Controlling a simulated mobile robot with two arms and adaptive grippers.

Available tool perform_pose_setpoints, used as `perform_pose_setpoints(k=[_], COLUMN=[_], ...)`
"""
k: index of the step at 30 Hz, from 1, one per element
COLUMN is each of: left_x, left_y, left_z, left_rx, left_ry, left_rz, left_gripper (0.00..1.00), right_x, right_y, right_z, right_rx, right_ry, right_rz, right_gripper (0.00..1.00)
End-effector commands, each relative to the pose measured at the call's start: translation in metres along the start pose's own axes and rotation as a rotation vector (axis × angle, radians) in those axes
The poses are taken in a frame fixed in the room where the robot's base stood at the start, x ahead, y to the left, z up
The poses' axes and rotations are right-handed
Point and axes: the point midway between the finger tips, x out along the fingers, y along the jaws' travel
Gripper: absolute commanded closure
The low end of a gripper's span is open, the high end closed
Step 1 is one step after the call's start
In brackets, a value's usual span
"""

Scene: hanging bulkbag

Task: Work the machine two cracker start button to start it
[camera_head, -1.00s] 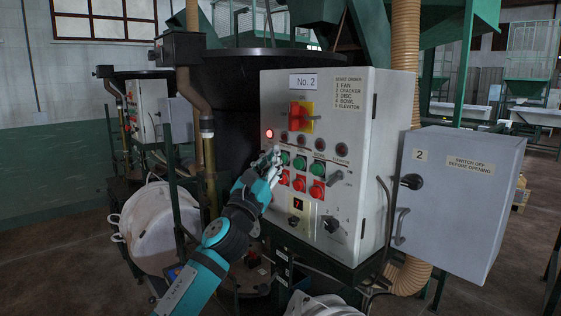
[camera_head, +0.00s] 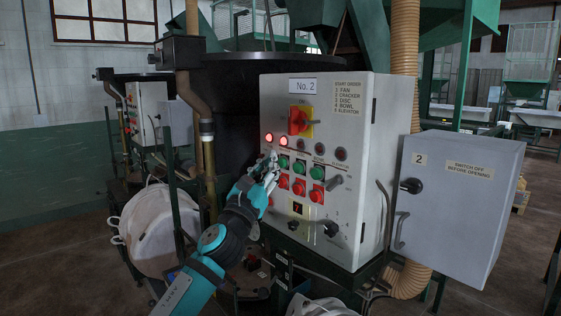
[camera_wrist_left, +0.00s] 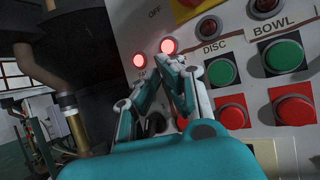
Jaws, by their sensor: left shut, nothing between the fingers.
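The white No. 2 panel (camera_head: 355,150) stands in front of me with a row of lamps. The far left lamp (camera_head: 269,138) and the second lamp (camera_head: 284,141) glow red. Below the second lamp is a green button (camera_head: 284,161), the cracker start button by its column, just right of my left gripper (camera_head: 272,162). The gripper is shut and empty. In the left wrist view, its fingertips (camera_wrist_left: 170,68) cover the area left of the DISC green button (camera_wrist_left: 221,72), hiding the cracker button. Both lit lamps show there too. I cannot tell whether the fingertips touch the panel.
More green buttons and red buttons (camera_head: 299,187) sit to the right, close to the fingers. A red and yellow rotary switch (camera_head: 300,121) is above. A grey switch box (camera_head: 455,200) projects at right.

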Motion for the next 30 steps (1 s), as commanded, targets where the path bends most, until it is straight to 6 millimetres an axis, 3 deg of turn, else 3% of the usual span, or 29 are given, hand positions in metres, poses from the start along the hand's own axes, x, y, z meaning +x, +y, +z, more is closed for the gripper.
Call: perform_pose_setpoints(k=[14, 30], left_x=[-0.006, -0.043], left_y=[0.004, 0.023], left_z=[0.005, 0.023], left_rx=[0.002, 0.001], left_ry=[0.0, 0.0], left_rz=[0.001, 0.0], left_gripper=[1.0, 1.0], right_x=[-0.007, -0.031], right_y=[0.0, 0.0], right_z=[-0.001, -0.003], right_rx=[0.0, 0.0], right_ry=[0.0, 0.0], right_rz=[0.0, 0.0], right_gripper=[0.6, 0.6])
